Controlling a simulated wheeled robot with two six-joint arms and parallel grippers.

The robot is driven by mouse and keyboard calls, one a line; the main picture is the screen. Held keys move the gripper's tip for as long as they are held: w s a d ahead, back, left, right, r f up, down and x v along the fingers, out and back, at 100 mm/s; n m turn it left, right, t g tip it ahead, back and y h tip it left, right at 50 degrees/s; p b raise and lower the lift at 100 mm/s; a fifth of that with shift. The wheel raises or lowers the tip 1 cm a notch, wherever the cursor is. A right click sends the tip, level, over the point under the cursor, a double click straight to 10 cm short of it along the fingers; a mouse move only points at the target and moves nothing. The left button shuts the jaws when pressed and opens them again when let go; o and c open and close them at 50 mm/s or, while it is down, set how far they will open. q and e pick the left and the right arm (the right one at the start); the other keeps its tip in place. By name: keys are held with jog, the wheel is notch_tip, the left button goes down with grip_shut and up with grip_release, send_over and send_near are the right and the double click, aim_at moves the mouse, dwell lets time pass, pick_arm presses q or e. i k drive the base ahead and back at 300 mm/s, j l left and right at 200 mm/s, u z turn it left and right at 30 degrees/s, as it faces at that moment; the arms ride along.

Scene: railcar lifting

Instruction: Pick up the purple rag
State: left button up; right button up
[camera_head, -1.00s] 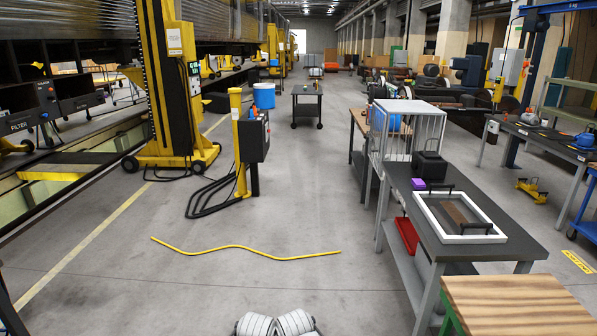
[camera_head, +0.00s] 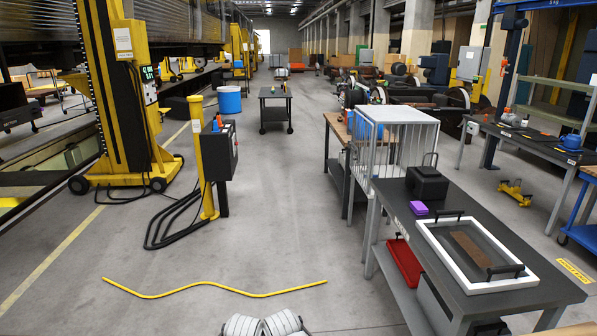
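The purple rag (camera_head: 419,208) is a small, folded-looking purple block. It lies on the dark top of the grey workbench (camera_head: 394,197), near its left edge. It sits just in front of a black box (camera_head: 427,184) and behind a white-framed tray (camera_head: 438,253).
A white wire cage (camera_head: 398,138) stands behind the black box. A red bin (camera_head: 404,262) is on the bench's lower shelf. A yellow hose (camera_head: 215,288) lies on the floor ahead. A yellow post with a control box (camera_head: 219,152) stands at left. Floor between is open.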

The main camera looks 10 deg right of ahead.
aim_at(417, 207)
jog(key=i+j+z, duration=0.25)
jog(key=i, duration=1.55)
jog(key=i+z, duration=0.25)
jog(key=i, duration=0.25)
jog(key=i+j+z, duration=0.1)
jog(key=i+z, duration=0.2)
jog(key=i, duration=0.2)
jog(key=i+z, duration=0.2)
jog(key=z, duration=0.2)
jog(key=i+j+z, duration=0.1)
jog(key=z, duration=0.3)
jog(key=i+j+z, duration=0.15)
jog(key=z, duration=0.3)
jog(key=i+j+z, duration=0.2)
jog(key=z, duration=0.2)
jog(key=i+j+z, duration=0.15)
jog(key=z, duration=0.15)
jog(key=i+j+z, duration=0.15)
jog(key=z, duration=0.15)
